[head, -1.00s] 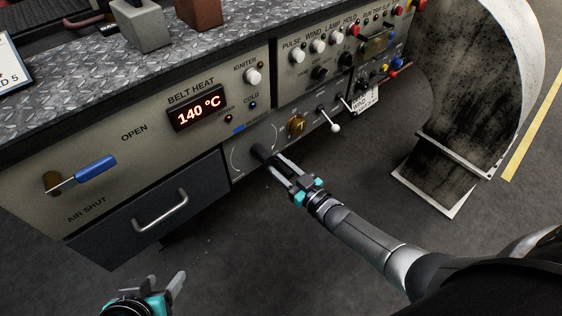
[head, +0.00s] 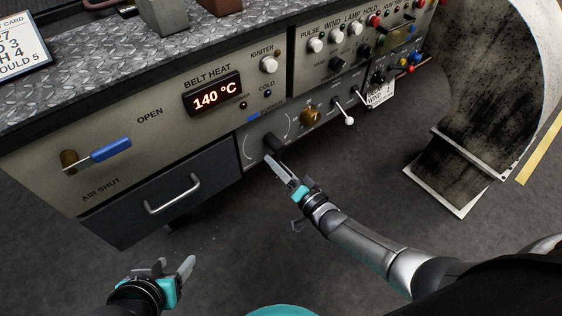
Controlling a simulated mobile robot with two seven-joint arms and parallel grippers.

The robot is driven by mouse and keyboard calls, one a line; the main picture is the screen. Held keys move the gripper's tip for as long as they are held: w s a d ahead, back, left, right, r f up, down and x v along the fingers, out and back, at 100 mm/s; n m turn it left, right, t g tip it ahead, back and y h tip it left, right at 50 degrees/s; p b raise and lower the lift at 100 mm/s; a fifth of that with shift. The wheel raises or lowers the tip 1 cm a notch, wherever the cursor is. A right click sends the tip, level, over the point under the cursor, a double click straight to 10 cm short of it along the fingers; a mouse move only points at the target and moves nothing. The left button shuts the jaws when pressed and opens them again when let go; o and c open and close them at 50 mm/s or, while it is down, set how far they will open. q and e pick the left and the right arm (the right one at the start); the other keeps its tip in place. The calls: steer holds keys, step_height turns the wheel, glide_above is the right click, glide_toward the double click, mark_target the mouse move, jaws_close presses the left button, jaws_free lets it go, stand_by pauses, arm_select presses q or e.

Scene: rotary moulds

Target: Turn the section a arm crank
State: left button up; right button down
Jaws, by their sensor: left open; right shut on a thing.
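A black handle (head: 273,143) sticks out of the lower grey panel, inside a curved white arc marking. I cannot tell whether it is the section a arm crank; no such label is readable. My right gripper (head: 271,161) is shut on this handle, its fingers seen nearly edge-on. The fingers partly hide the handle's near end. My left gripper (head: 187,267) is open and empty over the floor at the lower left, apart from the cabinet.
A blue lever (head: 110,149) sits between OPEN and AIR SHUT. A brass knob (head: 311,115) and a white-tipped lever (head: 348,120) are right of the handle. A drawer (head: 160,190) is at the left. A curved metal chute (head: 475,110) stands right. The floor between is clear.

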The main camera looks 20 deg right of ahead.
arm_select(q)
steer(key=shift+s+a+r+g+y+p, duration=0.2)
steer(key=shift+s+a+g, duration=0.15)
steer(key=shift+a, duration=0.1)
steer(key=shift+s+a+r+g+y+p, duration=0.2)
steer(key=shift+s+a+g, duration=0.1)
steer(key=shift+a, duration=0.15)
arm_select(e)
steer(key=shift+s+a+r+m, duration=0.15)
steer(key=shift+a+r+m, duration=0.3)
steer(key=shift+m, duration=1.3)
steer(key=shift+s+a+r+m, duration=0.2)
steer(key=shift+a+r+m, duration=0.25)
steer(key=shift+m, duration=1.25)
steer(key=shift+s+a+r+m, duration=0.15)
steer(key=shift+a+r+m, duration=0.3)
steer(key=shift+m, duration=1.3)
steer(key=shift+d+r, duration=0.1)
steer(key=shift+d, duration=0.05)
steer(key=c, duration=0.7)
jaws_free()
